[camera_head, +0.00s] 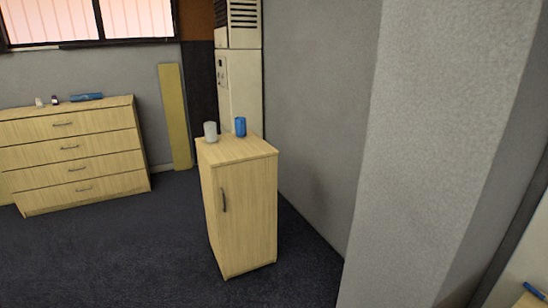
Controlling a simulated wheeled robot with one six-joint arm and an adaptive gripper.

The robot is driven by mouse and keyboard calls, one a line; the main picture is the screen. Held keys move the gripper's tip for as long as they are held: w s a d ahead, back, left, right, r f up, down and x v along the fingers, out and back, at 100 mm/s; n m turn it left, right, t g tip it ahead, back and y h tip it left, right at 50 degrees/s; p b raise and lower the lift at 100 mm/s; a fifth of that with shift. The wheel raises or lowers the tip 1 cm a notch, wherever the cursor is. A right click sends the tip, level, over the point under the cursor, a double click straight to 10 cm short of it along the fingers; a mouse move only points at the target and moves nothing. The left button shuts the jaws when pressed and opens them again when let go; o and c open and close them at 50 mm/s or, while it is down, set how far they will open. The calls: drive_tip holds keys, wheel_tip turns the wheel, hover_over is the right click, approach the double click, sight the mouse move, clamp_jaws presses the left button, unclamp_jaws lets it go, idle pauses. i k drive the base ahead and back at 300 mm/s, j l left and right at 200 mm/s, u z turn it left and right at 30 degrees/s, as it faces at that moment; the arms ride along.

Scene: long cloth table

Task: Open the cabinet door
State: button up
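A light wood cabinet (248,205) stands on the dark carpet in the middle of the view. Its single front door (250,225) looks closed. A dark curved vertical handle (223,200) sits near the door's left edge, in its upper half. A white cup (210,131) and a blue cup (240,126) stand on the cabinet's top. My gripper is not in view.
A wide wood drawer chest (75,155) stands at the left, with small items on top. A yellowish board (174,115) leans on the back wall. A grey wall (320,110) runs close along the cabinet's right side. Open carpet (130,250) lies left and in front.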

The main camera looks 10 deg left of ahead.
sight(245, 193)
drive_tip(key=i+u, duration=0.3)
drive_tip(key=i, duration=0.5)
drive_tip(key=i+u, duration=0.35)
drive_tip(key=i, duration=0.4)
drive_tip(key=i+j+z, duration=0.1)
drive_tip(key=i+j, duration=0.85)
